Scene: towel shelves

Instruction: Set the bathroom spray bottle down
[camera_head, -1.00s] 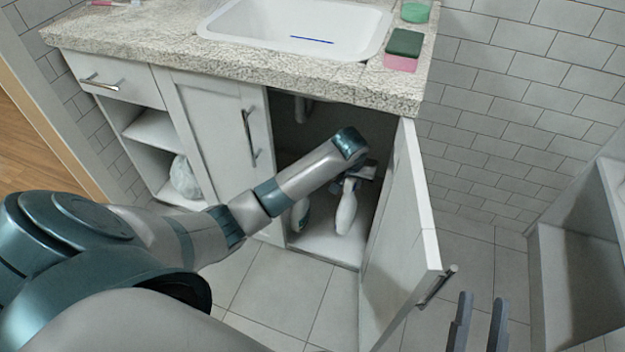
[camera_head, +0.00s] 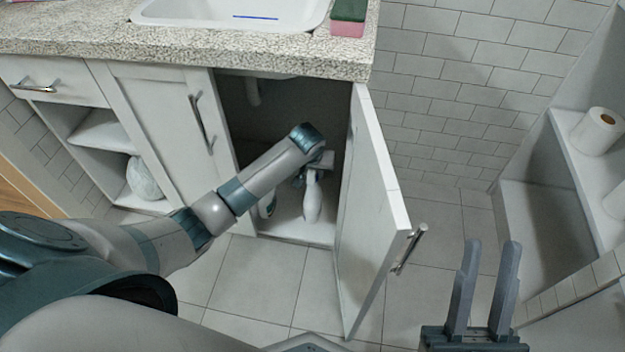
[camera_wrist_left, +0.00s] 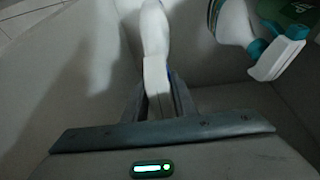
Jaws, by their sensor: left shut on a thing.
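A white spray bottle (camera_head: 312,203) is upright inside the open under-sink cabinet, close above or on its floor; I cannot tell if it touches. My left gripper (camera_head: 316,172) is shut on its upper part, and the arm partly hides it. In the left wrist view the white bottle (camera_wrist_left: 155,45) is between the fingers of the left gripper (camera_wrist_left: 157,98). A second bottle (camera_head: 267,203) stands to its left in the cabinet; its white and teal spray head (camera_wrist_left: 278,52) shows in the left wrist view. My right gripper (camera_head: 490,243) is open and empty, outside the cabinet.
The open cabinet door (camera_head: 372,205) stands to the right of the bottle, between it and my right gripper. The closed door (camera_head: 168,135) is on the left. The counter (camera_head: 200,45) overhangs above. A shelf unit with a paper roll (camera_head: 597,131) is at the right.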

